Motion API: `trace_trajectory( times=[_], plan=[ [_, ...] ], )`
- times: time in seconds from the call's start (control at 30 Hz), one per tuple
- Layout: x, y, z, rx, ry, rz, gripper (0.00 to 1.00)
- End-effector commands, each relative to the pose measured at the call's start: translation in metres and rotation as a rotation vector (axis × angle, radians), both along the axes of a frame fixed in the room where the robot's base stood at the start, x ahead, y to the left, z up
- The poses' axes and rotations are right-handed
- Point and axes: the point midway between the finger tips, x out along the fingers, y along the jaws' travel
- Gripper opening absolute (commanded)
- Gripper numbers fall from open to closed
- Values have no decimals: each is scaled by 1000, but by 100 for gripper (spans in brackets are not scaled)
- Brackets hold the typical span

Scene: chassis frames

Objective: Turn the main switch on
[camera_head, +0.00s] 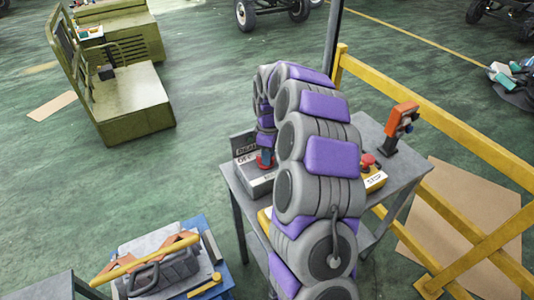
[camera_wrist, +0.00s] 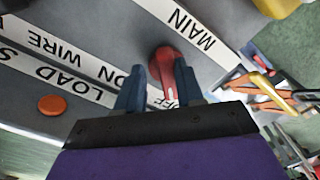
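The main switch is a red rotary knob (camera_wrist: 166,62) on a grey panel (camera_wrist: 80,75), beside a white strip lettered MAIN (camera_wrist: 190,22). A white pointer mark on the knob runs toward a partly hidden label that ends in "FF". My gripper (camera_wrist: 157,70) is open, with its two blue fingers on either side of the knob. I cannot tell whether they touch it. In the head view, my gripper (camera_head: 265,152) is over the grey switch box (camera_head: 258,184), and some red of the knob (camera_head: 263,163) shows below the fingers. My arm hides part of the box.
The box stands on a grey table (camera_head: 405,170). A red stop button on a yellow box (camera_head: 376,181) and an orange device (camera_head: 402,121) are at its right. A yellow railing (camera_head: 440,108) runs behind. An orange button (camera_wrist: 51,105) is on the panel.

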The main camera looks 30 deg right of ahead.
Motion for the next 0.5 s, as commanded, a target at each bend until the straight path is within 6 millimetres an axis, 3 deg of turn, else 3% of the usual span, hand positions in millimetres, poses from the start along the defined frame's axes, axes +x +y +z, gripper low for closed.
trace_trajectory(
  times=[0.3,0.5],
  plan=[
    [2,7,3,-13,-5,3,1],
    [1,5,2,-6,-4,3,0]
  ],
)
